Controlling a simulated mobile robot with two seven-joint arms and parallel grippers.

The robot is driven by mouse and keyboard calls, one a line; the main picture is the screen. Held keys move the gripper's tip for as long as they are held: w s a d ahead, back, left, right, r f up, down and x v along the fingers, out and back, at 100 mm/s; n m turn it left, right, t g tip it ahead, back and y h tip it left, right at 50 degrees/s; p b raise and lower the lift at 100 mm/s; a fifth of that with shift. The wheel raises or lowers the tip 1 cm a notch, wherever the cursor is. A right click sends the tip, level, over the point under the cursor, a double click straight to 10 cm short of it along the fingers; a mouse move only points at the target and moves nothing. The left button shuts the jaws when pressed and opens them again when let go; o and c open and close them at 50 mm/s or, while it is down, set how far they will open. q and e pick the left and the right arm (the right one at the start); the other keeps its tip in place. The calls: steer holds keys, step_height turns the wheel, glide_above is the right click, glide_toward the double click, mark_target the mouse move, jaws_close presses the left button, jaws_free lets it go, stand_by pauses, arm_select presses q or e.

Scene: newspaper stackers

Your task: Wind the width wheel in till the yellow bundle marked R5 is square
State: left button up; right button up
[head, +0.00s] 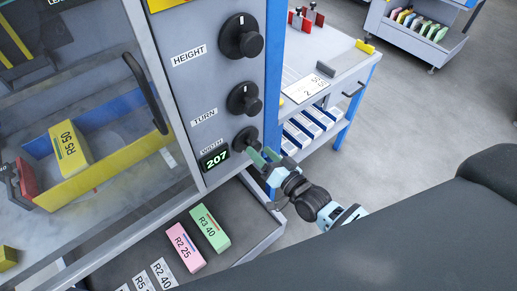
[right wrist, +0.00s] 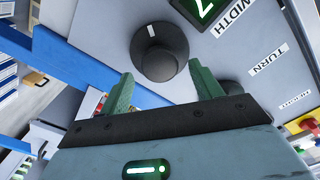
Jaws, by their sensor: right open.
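The width wheel (head: 246,138) is a dark knob low on the grey panel, beside a display (head: 215,158) reading 207. In the right wrist view the wheel (right wrist: 158,55) shows its knob and a white mark on its disc. My right gripper (head: 264,160) is open just in front of the wheel. In the right wrist view its green fingers (right wrist: 163,92) stand apart, one toward each side of the knob, not closed on it. The yellow bundle marked R5 50 (head: 69,148) lies behind the clear door, at an angle to the yellow wall. My left gripper is out of view.
Height (head: 241,38) and turn (head: 244,101) wheels sit above. A red plate (head: 25,178) stands left of the bundle. Pink R2 25 (head: 185,247) and green R3 40 (head: 210,228) bundles lie on the lower shelf.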

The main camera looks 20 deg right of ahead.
mark_target(250, 144)
steer(key=v, duration=0.5)
steer(key=shift+s+d, duration=0.1)
steer(key=shift+s, duration=0.2)
steer(key=shift+w+a+n, duration=0.5)
steer(key=shift+w+n, duration=0.75)
steer(key=shift+n, duration=0.1)
steer(key=shift+w+a+n, duration=0.5)
steer(key=shift+w+n, duration=0.7)
steer(key=shift+n, duration=0.1)
steer(key=shift+w+a+n, duration=0.5)
steer(key=shift+w+n, duration=0.75)
steer(key=shift+n, duration=0.1)
steer(key=shift+r, duration=0.1)
steer(key=c, duration=0.9)
steer(key=shift+m, duration=0.5)
steer(key=shift+c, duration=0.2)
